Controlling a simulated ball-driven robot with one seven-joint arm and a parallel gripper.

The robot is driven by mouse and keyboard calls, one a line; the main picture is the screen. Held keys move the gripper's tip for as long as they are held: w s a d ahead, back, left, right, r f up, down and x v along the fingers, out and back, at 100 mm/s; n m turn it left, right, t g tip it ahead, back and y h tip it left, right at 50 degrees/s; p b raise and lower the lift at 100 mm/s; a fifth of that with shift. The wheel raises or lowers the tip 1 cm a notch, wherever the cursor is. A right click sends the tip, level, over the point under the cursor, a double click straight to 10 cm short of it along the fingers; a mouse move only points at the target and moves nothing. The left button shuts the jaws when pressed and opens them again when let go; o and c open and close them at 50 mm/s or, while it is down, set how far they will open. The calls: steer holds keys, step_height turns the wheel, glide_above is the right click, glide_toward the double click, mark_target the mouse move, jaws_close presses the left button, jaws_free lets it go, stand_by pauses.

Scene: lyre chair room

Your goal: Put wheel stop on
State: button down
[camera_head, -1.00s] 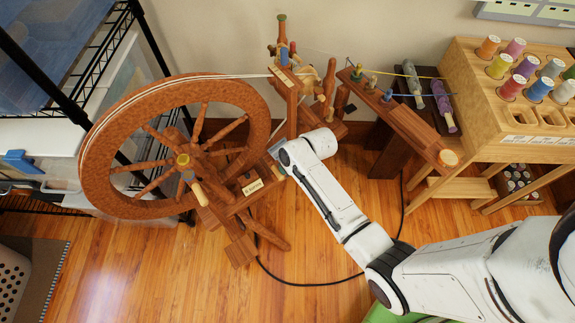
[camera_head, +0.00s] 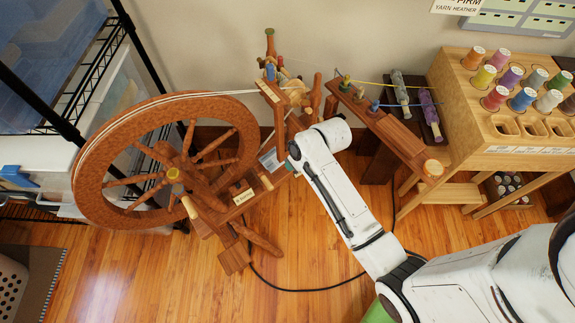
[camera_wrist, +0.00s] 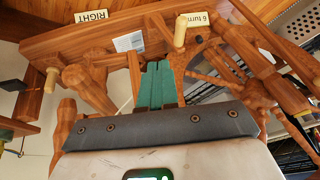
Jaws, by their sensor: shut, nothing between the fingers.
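The wooden spinning wheel (camera_head: 92,150) stands at left in the head view, with thread along its rim. A pale peg (camera_head: 190,207) stands at the front of its frame. In the wrist view, a pale peg (camera_wrist: 180,30) rises from a wooden bar (camera_wrist: 110,35) between plates reading "RIGHT" (camera_wrist: 91,17) and "6 turn..." (camera_wrist: 194,19). I cannot tell which part is the wheel stop. My gripper's green fingers (camera_wrist: 157,85) are together and empty, pointing toward the bar below the peg. In the head view my wrist hides most of the gripper, right of the frame.
A dark wire shelf (camera_head: 75,120) stands at left. A wooden bench (camera_head: 400,135) with bobbins stands right of the wheel, and a spool rack (camera_head: 455,115) stands further right. A black cable (camera_head: 300,290) crosses the floor. Open floor (camera_head: 130,270) lies in front.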

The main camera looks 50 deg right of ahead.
steer(key=shift+v, duration=0.9)
steer(key=s+a+r+g, duration=0.2)
steer(key=s+a+r, duration=0.1)
steer(key=s, duration=0.5)
steer(key=s+a+r+n+g+h, duration=0.1)
steer(key=s+a+r, duration=0.1)
steer(key=s+a, duration=0.3)
steer(key=s, duration=0.4)
steer(key=shift+r+g, duration=0.4)
steer(key=shift+s, duration=0.1)
